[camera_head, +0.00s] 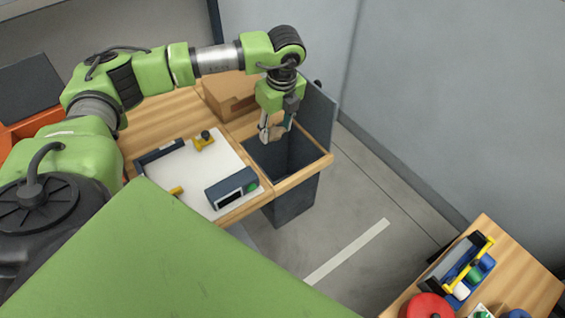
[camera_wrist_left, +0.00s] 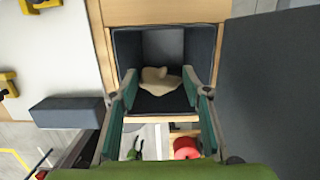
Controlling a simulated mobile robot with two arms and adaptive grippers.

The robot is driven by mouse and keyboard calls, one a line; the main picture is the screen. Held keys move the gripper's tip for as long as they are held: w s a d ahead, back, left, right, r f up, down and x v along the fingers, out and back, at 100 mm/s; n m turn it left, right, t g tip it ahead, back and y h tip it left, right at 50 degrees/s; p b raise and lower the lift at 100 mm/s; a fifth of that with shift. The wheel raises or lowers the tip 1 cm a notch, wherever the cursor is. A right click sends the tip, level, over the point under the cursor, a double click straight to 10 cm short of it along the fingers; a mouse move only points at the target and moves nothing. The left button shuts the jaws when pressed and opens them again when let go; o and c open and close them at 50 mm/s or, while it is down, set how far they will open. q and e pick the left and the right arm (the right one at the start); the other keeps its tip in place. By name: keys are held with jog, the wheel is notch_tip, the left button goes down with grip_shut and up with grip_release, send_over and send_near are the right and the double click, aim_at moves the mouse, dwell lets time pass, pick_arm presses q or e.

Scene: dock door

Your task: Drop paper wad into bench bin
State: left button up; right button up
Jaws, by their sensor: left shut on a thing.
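The paper wad is a crumpled cream piece that shows in the left wrist view (camera_wrist_left: 158,82) between the fingertips of my left gripper (camera_wrist_left: 160,86). In the head view my left gripper (camera_head: 272,134) points down over the bin's opening, shut on the wad, which is mostly hidden there by the fingers. The bench bin (camera_head: 294,203) is dark grey and set into the bench's right end, open at the top. In the left wrist view the bin's inner wall (camera_wrist_left: 178,45) surrounds the wad from behind. My right gripper is not in view.
A dark upright panel (camera_head: 319,112) stands at the bin's back right. The wooden bench (camera_head: 160,117) holds a cardboard box (camera_head: 228,95), a white board (camera_head: 180,178) and a grey device (camera_head: 232,190). A second wooden table (camera_head: 528,278) with coloured items stands lower right. Floor lies between.

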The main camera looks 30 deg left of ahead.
pick_arm(q)
jog(key=o, duration=0.8)
jog(key=shift+r, duration=0.25)
jog(key=r, duration=0.3)
jog(key=d+r, duration=0.1)
jog(key=r, duration=0.7)
jog(key=shift+s+d+r, duration=0.2)
jog(key=shift+s+d, duration=0.1)
jog(key=shift+d, duration=0.05)
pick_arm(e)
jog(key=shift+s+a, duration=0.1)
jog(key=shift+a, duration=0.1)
